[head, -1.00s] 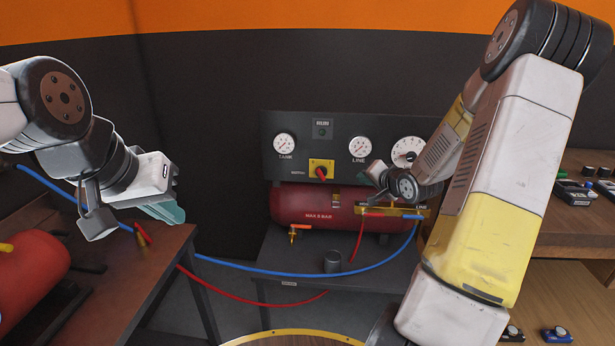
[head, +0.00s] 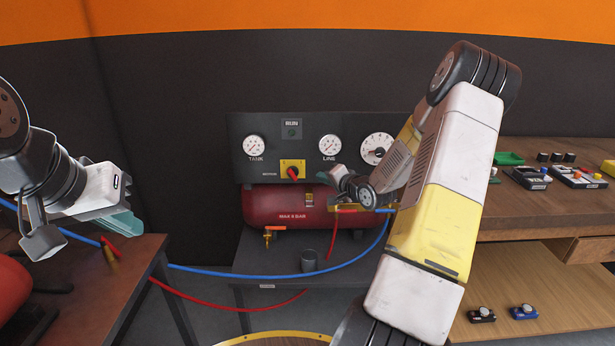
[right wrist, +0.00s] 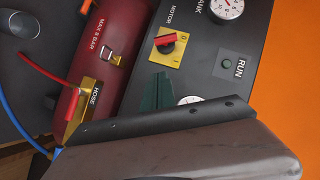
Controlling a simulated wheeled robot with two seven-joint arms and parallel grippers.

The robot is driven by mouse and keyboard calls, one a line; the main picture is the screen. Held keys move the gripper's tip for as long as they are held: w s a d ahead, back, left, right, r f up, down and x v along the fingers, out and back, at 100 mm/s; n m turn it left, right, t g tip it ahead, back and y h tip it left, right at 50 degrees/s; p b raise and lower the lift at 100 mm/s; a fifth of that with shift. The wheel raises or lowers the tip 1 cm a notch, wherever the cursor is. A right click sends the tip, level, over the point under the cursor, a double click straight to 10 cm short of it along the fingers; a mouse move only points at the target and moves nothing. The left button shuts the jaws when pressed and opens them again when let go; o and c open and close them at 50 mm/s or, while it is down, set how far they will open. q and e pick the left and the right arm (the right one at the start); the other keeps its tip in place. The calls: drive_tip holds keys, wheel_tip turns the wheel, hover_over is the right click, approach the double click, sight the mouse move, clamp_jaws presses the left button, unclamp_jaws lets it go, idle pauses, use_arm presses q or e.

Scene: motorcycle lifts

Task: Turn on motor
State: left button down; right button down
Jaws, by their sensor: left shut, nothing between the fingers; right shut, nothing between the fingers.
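The motor switch is a red knob on a yellow plate (head: 292,170) on the dark compressor panel (head: 243,128); it also shows in the right wrist view (right wrist: 171,43). The knob looks slanted in the head view. The RUN lamp (head: 291,132) above it is dark green and looks unlit. My right gripper (head: 338,177) is just right of the switch, below the LINE gauge, apart from the knob. Its teal fingers (right wrist: 158,92) are shut and empty in the right wrist view. My left gripper (head: 122,222) is shut and empty above the left table, far from the panel.
The red tank (head: 265,205) lies under the panel, with red and blue hoses and a brass valve (head: 268,237). A grey cup (head: 309,261) stands in front. My right forearm hides the panel's right end. A wooden bench (head: 535,205) with small devices is at right.

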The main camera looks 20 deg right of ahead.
approach(297, 176)
drive_tip(key=w+d, duration=0.2)
drive_tip(key=w, duration=0.1)
drive_tip(key=shift+w+a+f, duration=0.25)
drive_tip(key=shift+a, duration=0.25)
drive_tip(key=shift+w+a+f, duration=0.25)
drive_tip(key=shift+a, duration=0.25)
drive_tip(key=shift+w+a+f, duration=0.25)
drive_tip(key=shift+a, duration=0.25)
drive_tip(key=shift+f+m+t+y, duration=0.3)
drive_tip(key=shift+m, duration=0.3)
drive_tip(key=f+m+t, duration=0.1)
drive_tip(key=m, duration=0.1)
drive_tip(key=a+f+m+t, duration=0.1)
drive_tip(key=m+t, duration=0.1)
drive_tip(key=m, duration=0.1)
drive_tip(key=a+m+t+y, duration=0.1)
drive_tip(key=m+t, duration=0.1)
drive_tip(key=m, duration=0.1)
drive_tip(key=shift+w+f, duration=0.3)
drive_tip(key=shift+f, duration=0.1)
drive_tip(key=shift+f, duration=0.15)
